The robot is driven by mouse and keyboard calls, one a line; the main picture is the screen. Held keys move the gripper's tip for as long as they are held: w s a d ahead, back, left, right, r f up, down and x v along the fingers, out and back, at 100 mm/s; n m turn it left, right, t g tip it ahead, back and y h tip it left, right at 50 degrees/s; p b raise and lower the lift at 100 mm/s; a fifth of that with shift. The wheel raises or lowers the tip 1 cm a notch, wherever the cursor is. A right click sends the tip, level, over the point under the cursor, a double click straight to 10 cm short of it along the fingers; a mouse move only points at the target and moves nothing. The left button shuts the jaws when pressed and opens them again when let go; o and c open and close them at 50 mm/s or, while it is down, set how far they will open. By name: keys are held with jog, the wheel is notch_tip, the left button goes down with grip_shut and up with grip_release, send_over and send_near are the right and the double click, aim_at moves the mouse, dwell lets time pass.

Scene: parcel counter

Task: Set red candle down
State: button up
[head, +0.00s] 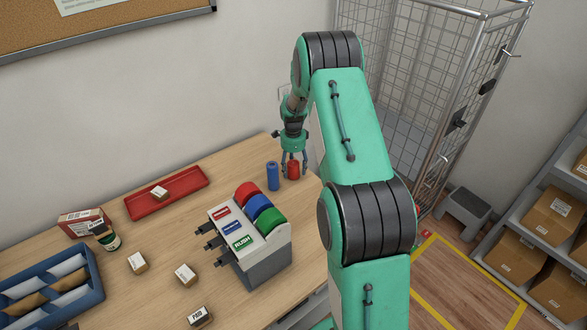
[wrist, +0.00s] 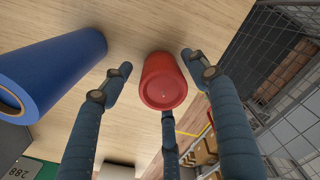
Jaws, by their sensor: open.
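The red candle (head: 293,170) stands upright on the wooden counter near its back right edge. It also shows in the wrist view (wrist: 163,82), between my fingers, with space on both sides of it. My gripper (head: 292,164) is above and around the candle in the head view. In the wrist view my gripper (wrist: 160,75) is open, its two upper fingers apart from the candle. A third finger lies below the candle there, and I cannot tell whether it touches.
A blue candle (head: 272,176) stands just left of the red one. A label dispenser (head: 262,265) with red, blue and green rolls stands nearer. A red tray (head: 167,193) holds a small box. Several small boxes and a blue sorter (head: 50,300) lie left. A wire cage (head: 410,90) stands right.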

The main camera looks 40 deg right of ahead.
aim_at(292, 164)
notch_tip(292, 164, up, 12)
jog(key=p, duration=0.1)
dwell(0.5)
jog(key=shift+w+r, duration=0.1)
dwell(0.4)
jog(key=s+a+r+n+t, duration=0.1)
jog(key=s+a+r+n, duration=0.45)
jog(key=a+r, duration=0.55)
jog(key=s+a+r+n+t, duration=0.1)
jog(key=s+a+r+n, duration=0.45)
jog(key=a+r, duration=0.6)
jog(key=s+a+r+n+t, duration=0.1)
jog(key=s+a+n, duration=0.3)
jog(key=s, duration=0.5)
jog(key=s+a+r+n+t, duration=0.1)
jog(key=s+a+r+n, duration=0.2)
jog(key=s, duration=0.7)
jog(key=s+a+r+n+t, duration=0.1)
jog(key=s+a+r+n, duration=0.2)
jog(key=s+a+n, duration=0.2)
jog(key=s+a, duration=0.2)
jog(key=s, duration=0.2)
jog(key=shift+s+t, duration=0.2)
jog(key=shift+t, duration=0.2)
